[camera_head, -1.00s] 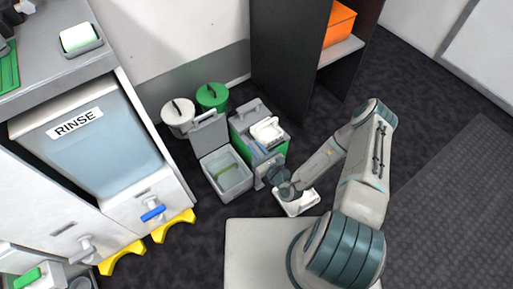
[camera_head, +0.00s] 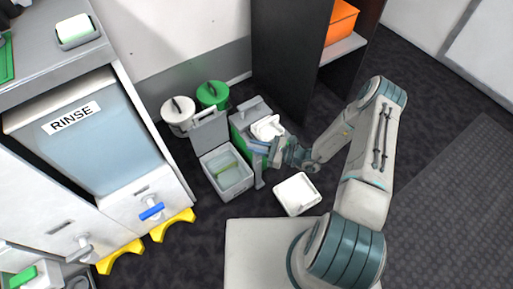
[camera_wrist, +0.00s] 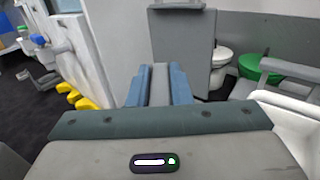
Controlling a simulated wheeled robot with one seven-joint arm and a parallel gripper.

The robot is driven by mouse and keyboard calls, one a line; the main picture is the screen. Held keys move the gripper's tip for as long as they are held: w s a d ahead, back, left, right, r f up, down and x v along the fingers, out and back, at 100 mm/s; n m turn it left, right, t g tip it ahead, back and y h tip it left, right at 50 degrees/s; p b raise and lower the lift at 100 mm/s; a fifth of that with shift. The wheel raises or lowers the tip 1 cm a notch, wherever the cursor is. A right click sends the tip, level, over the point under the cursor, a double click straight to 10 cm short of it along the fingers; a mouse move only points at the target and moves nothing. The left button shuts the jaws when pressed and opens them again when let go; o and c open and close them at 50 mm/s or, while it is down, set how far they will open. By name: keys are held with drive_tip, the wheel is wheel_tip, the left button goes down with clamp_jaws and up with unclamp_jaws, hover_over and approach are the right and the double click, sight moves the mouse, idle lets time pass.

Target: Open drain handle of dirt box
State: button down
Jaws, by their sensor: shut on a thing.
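A green-and-grey box (camera_head: 239,125) stands on the floor against the back wall, with a white handled part (camera_head: 268,127) at its top. My gripper (camera_head: 273,153) is at the front right side of this box. In the wrist view, its two blue fingers (camera_wrist: 158,88) are shut with a narrow grey piece (camera_wrist: 160,82) between them. I cannot tell clearly whether this piece is the drain handle. A thin grey upright part (camera_head: 260,175) stands just below the gripper. My gripper and wrist hide part of the box's front.
An open grey bin (camera_head: 227,176) with a raised lid (camera_head: 210,129) stands left of the box. A white tray (camera_head: 298,194) lies on the floor in front. White (camera_head: 177,117) and green (camera_head: 212,95) buckets stand behind. A dark shelf (camera_head: 290,60) is at the right.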

drive_tip(key=n+g+b, duration=0.1)
drive_tip(key=n+g, duration=0.1)
drive_tip(key=g, duration=0.1)
drive_tip(key=n+g+b, duration=0.2)
drive_tip(key=g, duration=0.1)
drive_tip(key=n+g+b, duration=0.2)
drive_tip(key=g, duration=0.1)
drive_tip(key=shift+d+f+g, duration=0.15)
drive_tip(key=shift+f+g, duration=0.1)
drive_tip(key=shift+g, duration=0.15)
drive_tip(key=shift+r+n+g+h+b, duration=0.1)
drive_tip(key=shift+n+g+h+b, duration=0.5)
drive_tip(key=shift+n+g, duration=0.55)
drive_tip(key=shift+r+n+g+h+b, duration=0.1)
drive_tip(key=shift+n+g+h+b, duration=0.55)
drive_tip(key=shift+g, duration=0.8)
drive_tip(key=shift+n+g, duration=0.3)
drive_tip(key=shift+n, duration=0.1)
drive_tip(key=shift+r, duration=0.1)
drive_tip(key=c, duration=1.3)
unclamp_jaws()
drive_tip(key=p+v, duration=0.1)
drive_tip(key=v, duration=1.2)
drive_tip(key=shift+w+d+p, duration=0.15)
drive_tip(key=shift+d+p, duration=0.15)
drive_tip(key=shift+d, duration=0.1)
